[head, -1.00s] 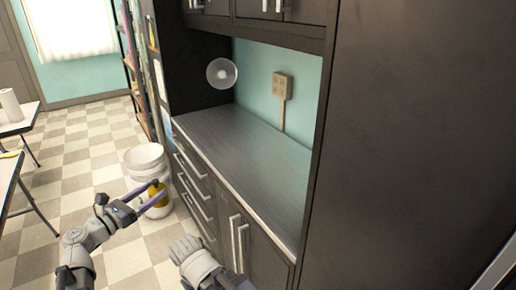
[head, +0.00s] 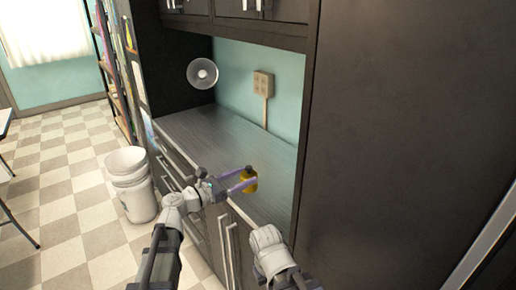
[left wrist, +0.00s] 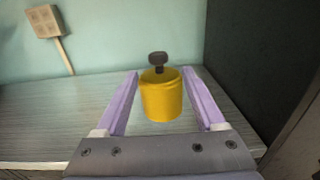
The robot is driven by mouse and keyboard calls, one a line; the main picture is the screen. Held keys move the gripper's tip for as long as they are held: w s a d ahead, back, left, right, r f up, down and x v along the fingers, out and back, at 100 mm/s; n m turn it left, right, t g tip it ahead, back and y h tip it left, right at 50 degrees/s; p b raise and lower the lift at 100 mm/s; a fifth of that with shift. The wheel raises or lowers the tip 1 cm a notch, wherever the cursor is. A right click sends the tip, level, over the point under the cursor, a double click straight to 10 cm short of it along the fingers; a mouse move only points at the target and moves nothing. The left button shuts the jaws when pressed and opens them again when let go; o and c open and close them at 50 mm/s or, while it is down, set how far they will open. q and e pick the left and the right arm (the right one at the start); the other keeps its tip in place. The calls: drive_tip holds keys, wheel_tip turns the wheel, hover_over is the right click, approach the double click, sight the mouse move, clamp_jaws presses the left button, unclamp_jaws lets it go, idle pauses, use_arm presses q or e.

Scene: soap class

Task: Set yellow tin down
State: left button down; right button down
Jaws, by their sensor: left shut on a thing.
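The yellow tin (head: 251,184), a short cylinder with a dark knob on top, is between the purple fingers of my left gripper (head: 251,176). In the left wrist view the tin (left wrist: 161,100) is upright, and my left gripper (left wrist: 160,76) is shut on it, one finger on each side. The tin is over the front part of the grey wood-grain counter (head: 205,130); I cannot tell whether its base touches the surface. Part of my right arm shows low in the head view, but no fingers of its gripper are visible.
The counter around the tin is clear. A beige paddle-like thing (head: 263,88) is at the teal back wall. A tall dark panel (head: 400,130) bounds the counter on the right. Dark cabinets (head: 265,32) hang above. White buckets (head: 137,200) stand on the floor at left.

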use_arm(q)
drive_tip(key=w+d+f+n+t+y+b, duration=0.1)
drive_tip(key=w+n+t+y, duration=0.5)
drive_tip(key=w, duration=0.7)
drive_tip(key=shift+w+d+f+n+t+y, duration=0.25)
drive_tip(key=shift+d+n+y, duration=0.25)
drive_tip(key=shift+d+y, duration=0.6)
drive_tip(key=shift+a+f+b, duration=0.1)
drive_tip(key=shift+a+b, duration=0.15)
drive_tip(key=shift+b, duration=0.05)
wheel_tip(320, 180, down, 10)
drive_tip(key=b, duration=1)
drive_tip(key=shift+s, duration=0.1)
drive_tip(key=shift+f, duration=0.1)
unclamp_jaws()
drive_tip(key=shift+r, duration=0.2)
